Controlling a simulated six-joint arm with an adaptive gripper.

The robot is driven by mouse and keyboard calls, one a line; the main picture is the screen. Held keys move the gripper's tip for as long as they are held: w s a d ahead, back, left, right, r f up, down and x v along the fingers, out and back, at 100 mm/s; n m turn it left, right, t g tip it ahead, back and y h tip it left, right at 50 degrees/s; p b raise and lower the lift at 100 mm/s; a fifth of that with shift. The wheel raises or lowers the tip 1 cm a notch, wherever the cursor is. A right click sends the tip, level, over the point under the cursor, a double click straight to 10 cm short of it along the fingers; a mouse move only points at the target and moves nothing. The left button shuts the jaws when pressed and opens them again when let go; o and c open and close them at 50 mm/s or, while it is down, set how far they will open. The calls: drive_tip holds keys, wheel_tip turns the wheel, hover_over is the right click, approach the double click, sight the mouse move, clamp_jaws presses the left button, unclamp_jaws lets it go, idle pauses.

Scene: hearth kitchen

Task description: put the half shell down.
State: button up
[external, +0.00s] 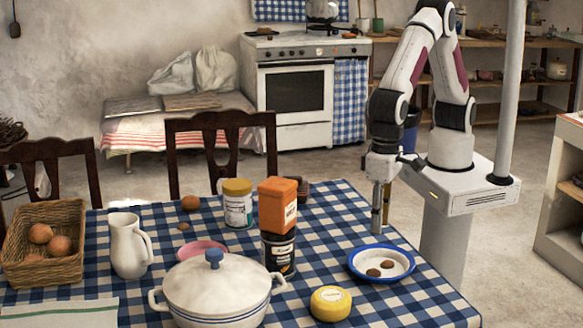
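A white plate with a blue rim (358,273) lies on the checked tablecloth at the right side of the table. Two small brown pieces, which look like half shells, lie on it: one nearer (373,273) and one farther (387,264). My gripper (381,230) points straight down just above the plate's far edge, behind the brown pieces. Its fingers look close together, but the view is too small to show a gap or anything held between them. Another small brown piece (183,226) lies at the far left of the table.
A white jug (128,247) and an egg basket (45,268) stand farther left.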

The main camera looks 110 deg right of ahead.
drive_tip(key=s+d+r+n+t+y, duration=0.1)
drive_tip(key=s+d+r+n+t, duration=0.25)
drive_tip(key=d+r, duration=1.5)
drive_tip(key=s+d+n+t+h, duration=0.1)
drive_tip(key=s+d+n, duration=0.4)
drive_tip(key=s+d, duration=1)
drive_tip(key=shift+s+d+r+t, duration=0.25)
drive_tip(key=shift+s+t, duration=0.15)
drive_tip(key=shift+t, duration=0.15)
